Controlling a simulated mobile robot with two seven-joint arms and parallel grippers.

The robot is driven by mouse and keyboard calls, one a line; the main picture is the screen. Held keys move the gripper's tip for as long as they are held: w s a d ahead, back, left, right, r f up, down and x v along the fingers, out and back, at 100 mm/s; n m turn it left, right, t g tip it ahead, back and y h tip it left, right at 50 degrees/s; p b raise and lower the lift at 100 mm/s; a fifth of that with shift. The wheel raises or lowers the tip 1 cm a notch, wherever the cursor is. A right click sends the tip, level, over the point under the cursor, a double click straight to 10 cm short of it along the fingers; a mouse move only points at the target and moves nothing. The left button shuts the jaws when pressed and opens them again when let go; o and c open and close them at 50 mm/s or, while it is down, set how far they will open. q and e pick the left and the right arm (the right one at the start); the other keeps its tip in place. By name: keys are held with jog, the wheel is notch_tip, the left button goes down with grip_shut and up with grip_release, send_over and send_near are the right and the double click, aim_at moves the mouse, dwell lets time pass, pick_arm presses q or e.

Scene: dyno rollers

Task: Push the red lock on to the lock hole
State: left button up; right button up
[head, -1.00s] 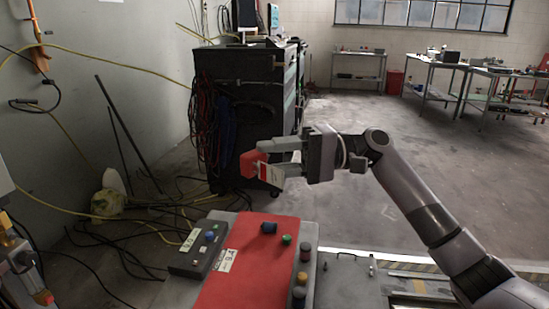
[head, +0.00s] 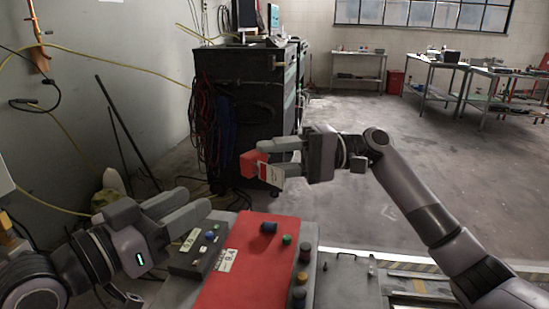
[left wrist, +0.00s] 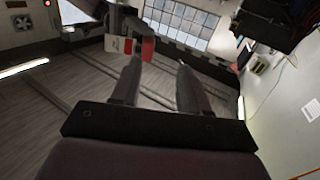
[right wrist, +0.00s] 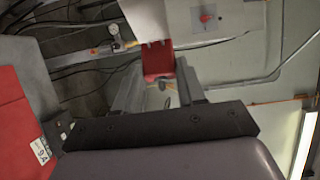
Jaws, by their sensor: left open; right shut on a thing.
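The red lock (head: 250,164), with a white tag, is held in the air above the far edge of the red panel. My right gripper (head: 285,157) is shut on it. In the right wrist view the lock (right wrist: 157,58) sits between the fingertips, its tag (right wrist: 145,18) beyond. My left gripper (head: 197,202) is open and empty, low on the left beside the control box and apart from the lock. In the left wrist view its fingers (left wrist: 158,66) are spread, with the lock (left wrist: 147,48) further off. I cannot make out the lock hole.
The red panel (head: 245,262) carries several buttons and knobs. A small dark control box (head: 192,257) stands at its left. A dark cabinet (head: 250,110) hung with cables stands behind the lock. Cables lie on the floor at left; the floor at right is open.

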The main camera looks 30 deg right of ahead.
aim_at(244, 167)
pick_arm(q)
jog(key=shift+m+g, duration=0.6)
jog(key=w+d, duration=0.1)
jog(key=d, duration=0.2)
jog(key=w+d+r, duration=0.1)
jog(key=d, duration=0.3)
jog(key=w+d+r, duration=0.1)
jog(key=d, duration=0.2)
jog(key=shift+d+r, duration=0.2)
grip_shut()
pick_arm(e)
jog(key=o, duration=1.1)
jog(key=shift+o, duration=0.2)
jog(key=v, duration=0.8)
